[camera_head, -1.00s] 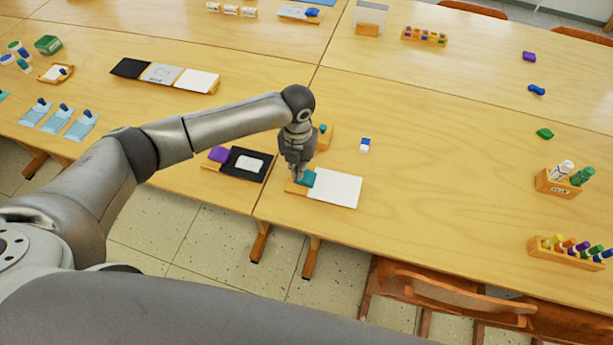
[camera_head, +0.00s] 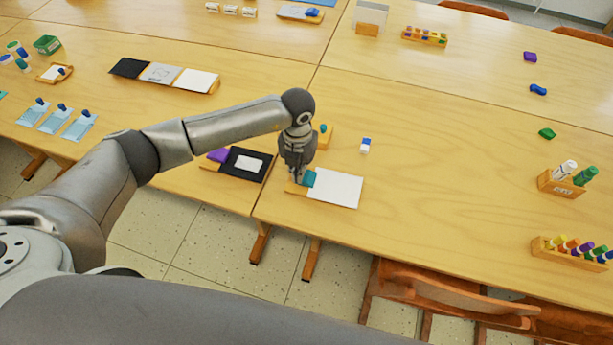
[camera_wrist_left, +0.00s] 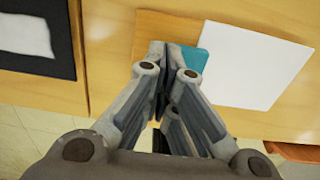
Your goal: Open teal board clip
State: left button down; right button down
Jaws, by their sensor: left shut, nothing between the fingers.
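The teal clip (camera_head: 309,179) sits at the left edge of a white sheet (camera_head: 336,188) on a small wooden board (camera_head: 294,189), near the table's front edge. In the left wrist view the teal clip (camera_wrist_left: 193,58) shows just right of the fingertips, partly hidden by them. My left gripper (camera_head: 296,178) points down at the clip's left side, its fingers shut with nothing between them. In the left wrist view the shut fingertips (camera_wrist_left: 165,58) are over the wooden board (camera_wrist_left: 165,28). Whether they touch the clip I cannot tell. My right gripper is not in view.
A black board with a purple clip (camera_head: 219,155) lies just left of the gripper. A small wooden block with a teal top (camera_head: 325,135) stands behind it. A blue and white eraser (camera_head: 365,146) lies to the right.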

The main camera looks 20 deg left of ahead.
pick_arm(q)
jog(key=shift+f, duration=0.2)
jog(key=shift+r+p, duration=0.65)
jog(key=shift+r, duration=0.25)
jog(key=shift+r+p, duration=1.75)
jog(key=shift+r, duration=0.9)
